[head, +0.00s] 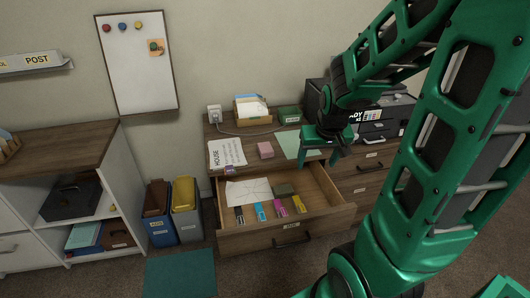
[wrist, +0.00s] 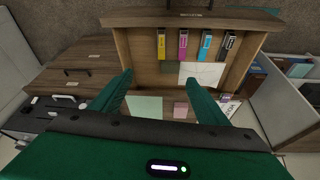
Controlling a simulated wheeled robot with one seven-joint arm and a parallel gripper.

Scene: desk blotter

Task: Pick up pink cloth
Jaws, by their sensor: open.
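The pink cloth (head: 265,149) looks like a small folded square. It lies on the desk top, behind the open drawer (head: 245,243). In the wrist view the pink cloth (wrist: 181,110) shows between the two green fingers, nearer the right one. My gripper (head: 318,156) is open and empty, above the front part of the desk and to the right of the cloth. In the wrist view my gripper (wrist: 163,79) has its fingers spread wide. Nothing is between the fingertips at close range.
A pale green sheet (head: 291,146) lies right of the cloth, a printed paper (head: 222,153) left of it. The open drawer holds several coloured cartridges (head: 261,212), a white paper (head: 247,191) and a dark green item (head: 284,190). A black printer (head: 380,118) stands at right.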

